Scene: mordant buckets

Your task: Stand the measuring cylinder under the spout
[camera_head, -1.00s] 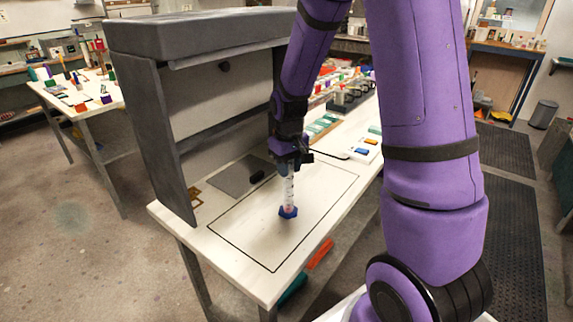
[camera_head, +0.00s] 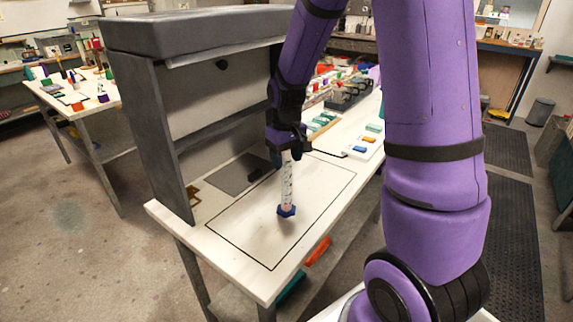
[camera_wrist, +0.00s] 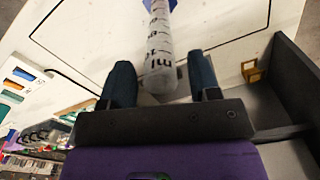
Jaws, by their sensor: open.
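The measuring cylinder (camera_head: 287,186) is clear with markings and has a blue foot (camera_head: 286,211). It stands upright on the white bench top, inside a black outlined rectangle. My gripper (camera_head: 286,155) is above it, pointing down at its upper end. In the wrist view the cylinder (camera_wrist: 158,40) runs between my two spread fingers (camera_wrist: 160,62), with a gap on each side. A small dark fitting (camera_head: 222,65) shows inside the grey hood; I cannot tell whether it is the spout. A grey mat (camera_head: 232,176) lies left of the cylinder, with a small black object (camera_head: 254,174) at its edge.
The grey hood (camera_head: 185,40) covers the back of the bench, with a side panel (camera_head: 163,140) at left. A small brown bracket (camera_head: 193,195) sits near that panel. Coloured blocks and a black rack (camera_head: 350,95) fill the far end. The outlined area's front is clear.

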